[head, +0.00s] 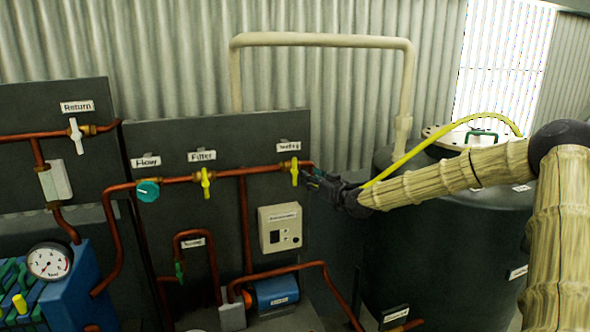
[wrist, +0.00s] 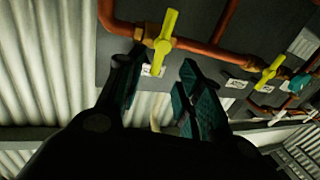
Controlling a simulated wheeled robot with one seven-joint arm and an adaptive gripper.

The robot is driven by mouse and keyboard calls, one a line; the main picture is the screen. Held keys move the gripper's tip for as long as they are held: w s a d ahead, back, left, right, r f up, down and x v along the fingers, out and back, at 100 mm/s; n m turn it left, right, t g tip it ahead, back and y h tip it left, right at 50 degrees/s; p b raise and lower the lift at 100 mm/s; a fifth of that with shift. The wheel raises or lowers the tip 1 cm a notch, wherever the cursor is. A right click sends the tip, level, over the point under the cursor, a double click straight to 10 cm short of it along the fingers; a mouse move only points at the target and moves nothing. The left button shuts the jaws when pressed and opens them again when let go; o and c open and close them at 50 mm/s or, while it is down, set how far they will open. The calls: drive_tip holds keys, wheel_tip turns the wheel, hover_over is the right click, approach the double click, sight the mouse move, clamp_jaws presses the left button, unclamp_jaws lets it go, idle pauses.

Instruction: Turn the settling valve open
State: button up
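The settling valve has a yellow lever (head: 294,172) on the horizontal copper pipe, below a white label (head: 289,146) whose small text seems to read "Settling". The lever stands upright, across the pipe. My gripper (head: 318,180) is just to the right of it in the head view. In the wrist view, the near yellow lever (wrist: 164,42) lies just beyond the fingertips of my gripper (wrist: 160,68), roughly in line with the gap. The fingers are apart with nothing between them. I cannot tell whether a finger touches the lever.
A control box (head: 281,228) is below. A dark tank (head: 440,250) stands right, under my arm. A beige pipe (head: 320,40) arches behind.

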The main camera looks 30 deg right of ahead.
sight(295, 170)
drive_tip(key=shift+w+a+r+p, duration=0.1)
drive_tip(key=shift+w+p, duration=0.75)
drive_tip(key=shift+w, duration=1.85)
drive_tip(key=shift+w+a+p, duration=0.1)
drive_tip(key=shift+w+p, duration=0.75)
drive_tip(key=shift+w, duration=1.8)
drive_tip(key=shift+d, duration=0.1)
clamp_jaws()
